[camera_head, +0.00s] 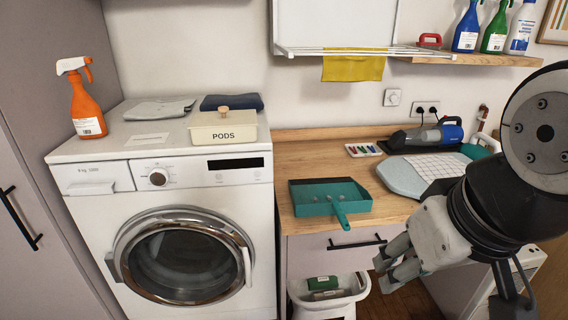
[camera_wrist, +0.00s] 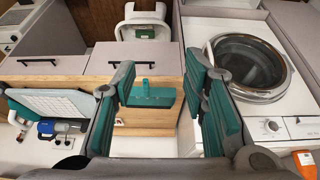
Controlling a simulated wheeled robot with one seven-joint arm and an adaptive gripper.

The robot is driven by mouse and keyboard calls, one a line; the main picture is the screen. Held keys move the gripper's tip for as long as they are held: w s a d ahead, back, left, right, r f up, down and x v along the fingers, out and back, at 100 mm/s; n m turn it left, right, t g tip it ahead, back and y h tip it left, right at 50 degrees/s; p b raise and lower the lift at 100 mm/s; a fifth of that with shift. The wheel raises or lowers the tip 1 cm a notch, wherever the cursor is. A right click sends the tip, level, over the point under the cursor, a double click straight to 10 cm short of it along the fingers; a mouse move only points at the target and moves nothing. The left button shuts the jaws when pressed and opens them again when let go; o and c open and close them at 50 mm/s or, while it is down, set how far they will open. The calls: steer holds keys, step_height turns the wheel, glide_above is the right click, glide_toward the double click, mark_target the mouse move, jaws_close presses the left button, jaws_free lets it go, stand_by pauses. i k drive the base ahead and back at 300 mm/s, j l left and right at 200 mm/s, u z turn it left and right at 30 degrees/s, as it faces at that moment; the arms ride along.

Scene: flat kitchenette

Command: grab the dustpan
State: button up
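The teal dustpan (camera_head: 318,193) lies on the wooden counter, right of the washing machine. Its short handle (camera_head: 341,214) points toward the counter's front edge. In the wrist view the dustpan (camera_wrist: 150,95) shows between my gripper's fingers, some distance beyond them. My gripper (camera_head: 389,264) is to the right of the dustpan and in front of the counter, apart from it. In the wrist view my gripper (camera_wrist: 163,78) has its teal-padded fingers spread wide with nothing between them.
A washing machine (camera_head: 185,245) stands left, carrying a pods box (camera_head: 222,128) and an orange spray bottle (camera_head: 85,100). An ironing board (camera_head: 402,179) and a handheld vacuum (camera_head: 425,137) lie right of the dustpan. An open white bin (camera_head: 328,304) stands below the counter. A drying rack (camera_head: 345,50) hangs above.

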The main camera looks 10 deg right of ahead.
mark_target(357, 199)
steer(key=i+l+z, duration=0.2)
steer(key=l, duration=0.35)
steer(key=i+l+u, duration=0.4)
steer(key=l, duration=0.25)
steer(key=i+l+u, duration=0.25)
steer(key=u, duration=0.15)
